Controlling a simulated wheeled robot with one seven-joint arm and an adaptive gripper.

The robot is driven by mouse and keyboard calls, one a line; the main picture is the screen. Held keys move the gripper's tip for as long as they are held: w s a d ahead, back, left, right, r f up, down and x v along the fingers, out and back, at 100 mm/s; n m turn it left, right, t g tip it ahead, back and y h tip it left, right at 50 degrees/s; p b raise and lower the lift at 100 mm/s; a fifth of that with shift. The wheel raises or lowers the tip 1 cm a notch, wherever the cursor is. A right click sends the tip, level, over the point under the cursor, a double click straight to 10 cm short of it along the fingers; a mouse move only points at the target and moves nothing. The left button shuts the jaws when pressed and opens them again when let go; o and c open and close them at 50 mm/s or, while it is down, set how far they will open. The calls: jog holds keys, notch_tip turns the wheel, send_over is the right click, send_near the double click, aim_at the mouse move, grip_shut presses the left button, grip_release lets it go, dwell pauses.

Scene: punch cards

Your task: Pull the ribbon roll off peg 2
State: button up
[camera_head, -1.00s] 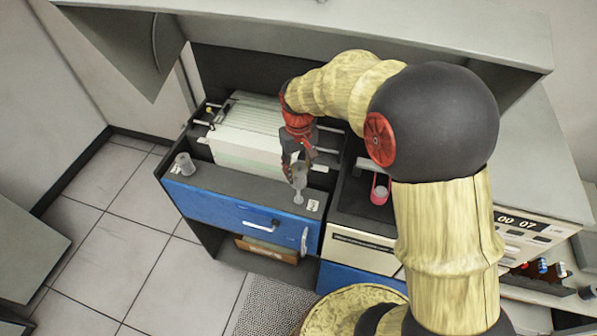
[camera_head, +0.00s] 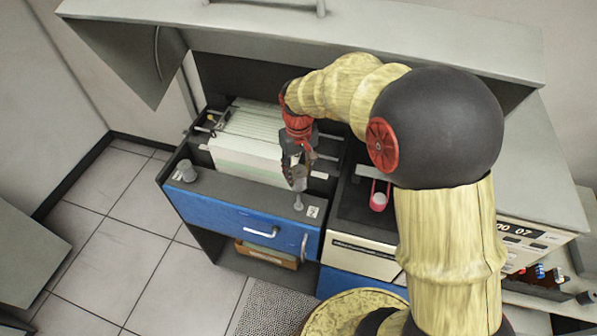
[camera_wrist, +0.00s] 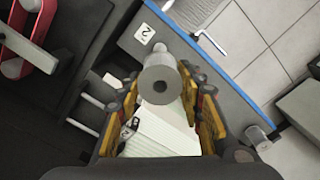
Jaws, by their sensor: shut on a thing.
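My gripper (camera_head: 297,165) is over the right end of the machine's front ledge, shut on a grey ribbon roll (camera_head: 300,184). In the wrist view the roll (camera_wrist: 160,84) sits between my yellow-edged fingers (camera_wrist: 162,98), its round end with a dark hole facing the camera. Peg 2 (camera_head: 298,204) stands on the ledge just below the roll, its lower part bare. Whether its tip is still inside the roll I cannot tell. The label "2" (camera_wrist: 144,34) lies beside it on the ledge and also shows in the head view (camera_head: 312,212).
Another grey roll (camera_head: 187,171) stands at the ledge's left end. A white card stack (camera_head: 245,145) lies behind the ledge. A blue drawer front (camera_head: 240,220) with a handle is below. A red-rimmed holder (camera_head: 379,196) is to the right. A raised lid (camera_head: 300,30) hangs above.

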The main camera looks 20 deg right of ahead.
jog(key=shift+r+p, duration=1.05)
jog(key=shift+r, duration=0.7)
